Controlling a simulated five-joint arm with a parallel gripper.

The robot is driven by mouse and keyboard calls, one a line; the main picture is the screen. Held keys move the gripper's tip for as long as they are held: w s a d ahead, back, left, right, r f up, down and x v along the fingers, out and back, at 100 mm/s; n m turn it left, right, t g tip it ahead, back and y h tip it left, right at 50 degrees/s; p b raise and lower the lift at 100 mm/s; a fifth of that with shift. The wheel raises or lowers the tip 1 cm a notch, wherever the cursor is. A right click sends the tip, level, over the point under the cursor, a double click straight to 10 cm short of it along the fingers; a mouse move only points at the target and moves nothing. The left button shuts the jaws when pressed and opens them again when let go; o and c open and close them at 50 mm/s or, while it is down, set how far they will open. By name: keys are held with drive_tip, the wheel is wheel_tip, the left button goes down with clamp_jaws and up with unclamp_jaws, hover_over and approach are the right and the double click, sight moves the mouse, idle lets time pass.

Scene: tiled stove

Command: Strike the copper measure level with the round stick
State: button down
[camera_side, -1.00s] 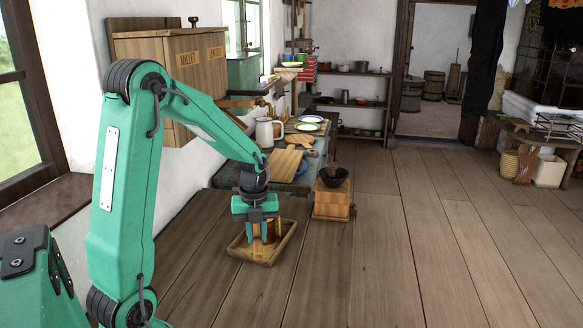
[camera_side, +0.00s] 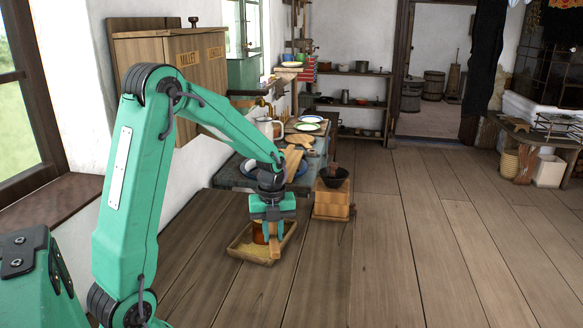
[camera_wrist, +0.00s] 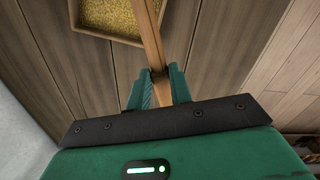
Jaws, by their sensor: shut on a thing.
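The copper measure (camera_side: 258,234) stands in a shallow wooden tray (camera_side: 234,252) with yellow grain in it. My gripper (camera_side: 273,232) is shut on the round stick (camera_side: 275,250), a pale wooden rod, at the right side of the measure. In the wrist view the stick (camera_wrist: 148,35) runs from between the fingers (camera_wrist: 159,84) up past the tray (camera_wrist: 92,34). The measure does not show in the wrist view. My gripper partly hides it in the side view, so I cannot tell its fill or whether the stick touches it.
A wooden box (camera_side: 331,202) with a dark bowl (camera_side: 334,177) on it stands close right of the tray. Behind is a bench with plates (camera_side: 307,127) and a jug. Bare floorboards (camera_side: 400,260) lie free to the right.

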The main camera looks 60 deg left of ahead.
drive_tip(key=shift+w+d+r, duration=0.25)
drive_tip(key=shift+w+r, duration=0.25)
drive_tip(key=shift+r, duration=0.25)
drive_tip(key=shift+w+d+r, duration=0.25)
drive_tip(key=shift+w+r, duration=0.3)
drive_tip(key=shift+r, duration=0.25)
drive_tip(key=shift+w+d+r, duration=0.25)
drive_tip(key=shift+w+r, duration=0.25)
drive_tip(key=shift+r, duration=0.25)
drive_tip(key=shift+r, duration=0.1)
drive_tip(key=shift+d, duration=0.15)
